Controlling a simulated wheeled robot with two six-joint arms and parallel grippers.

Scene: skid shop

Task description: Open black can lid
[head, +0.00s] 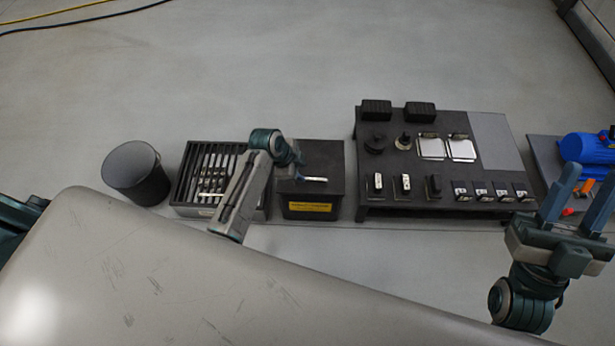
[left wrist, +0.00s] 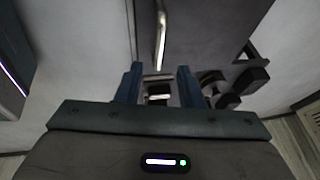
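A black box-shaped can (head: 325,196) with a yellow label on its front stands between the tool crate and the low black table. Its dark lid looks shut. A bright metal bar (head: 314,179), seemingly a handle, shows at the lid's front; a pale bar on a dark panel also shows in the left wrist view (left wrist: 161,40). My left gripper (left wrist: 159,78) is open, its two blue fingers apart, close over the box. In the head view my left wrist hides part of the lid. I cannot tell whether the fingers touch anything. My right gripper (head: 575,190) is open and empty at the right.
A round black bin (head: 136,176) stands at the far left. A crate (head: 183,180) of metal tools is beside the box. The low black table (head: 385,212) holds several small parts. A blue tank (head: 585,147) is at the far right.

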